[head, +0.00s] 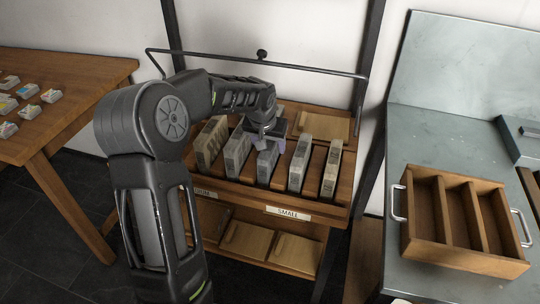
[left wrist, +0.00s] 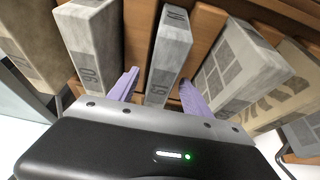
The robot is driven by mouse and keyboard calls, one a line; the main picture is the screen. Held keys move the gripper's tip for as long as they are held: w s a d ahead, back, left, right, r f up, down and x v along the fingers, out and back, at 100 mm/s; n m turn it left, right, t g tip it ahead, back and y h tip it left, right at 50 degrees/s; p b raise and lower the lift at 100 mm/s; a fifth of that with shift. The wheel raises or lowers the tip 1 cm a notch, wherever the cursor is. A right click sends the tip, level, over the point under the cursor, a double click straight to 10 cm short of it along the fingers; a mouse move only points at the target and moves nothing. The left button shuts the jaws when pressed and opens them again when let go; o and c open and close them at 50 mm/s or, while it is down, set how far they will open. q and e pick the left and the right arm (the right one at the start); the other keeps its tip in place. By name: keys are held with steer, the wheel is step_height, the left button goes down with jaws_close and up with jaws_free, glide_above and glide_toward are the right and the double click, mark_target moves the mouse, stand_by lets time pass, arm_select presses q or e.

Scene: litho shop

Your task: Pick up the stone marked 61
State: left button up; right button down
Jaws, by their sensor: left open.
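The stone marked 61 (left wrist: 170,48) is a narrow grey slab standing upright in the rack. Its number shows on its near end in the left wrist view. It also shows in the head view (head: 266,165), partly hidden under my left gripper (head: 268,143). My left gripper is open, with one purple finger on each side of this stone in the left wrist view (left wrist: 159,78). I cannot tell whether either finger touches it. My right gripper is not in view.
Other stones stand upright on both sides, including a grey one (left wrist: 88,42) and a patterned one (left wrist: 235,65). The wooden rack (head: 340,208) has a SMALL label. A divided wooden tray (head: 425,250) sits on the metal counter at right. A wooden table (head: 80,75) is at left.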

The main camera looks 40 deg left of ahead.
arm_select(q)
steer(key=shift+w+a+f, duration=0.1)
steer(key=shift+w+f, duration=0.15)
steer(key=shift+f, duration=0.35)
steer(key=shift+f+b, duration=0.2)
steer(key=shift+b, duration=0.1)
stand_by(0.4)
steer(key=shift+c, duration=0.4)
jaws_close()
stand_by(0.4)
stand_by(0.7)
steer(key=shift+w+r, duration=0.1)
steer(key=shift+r, duration=0.05)
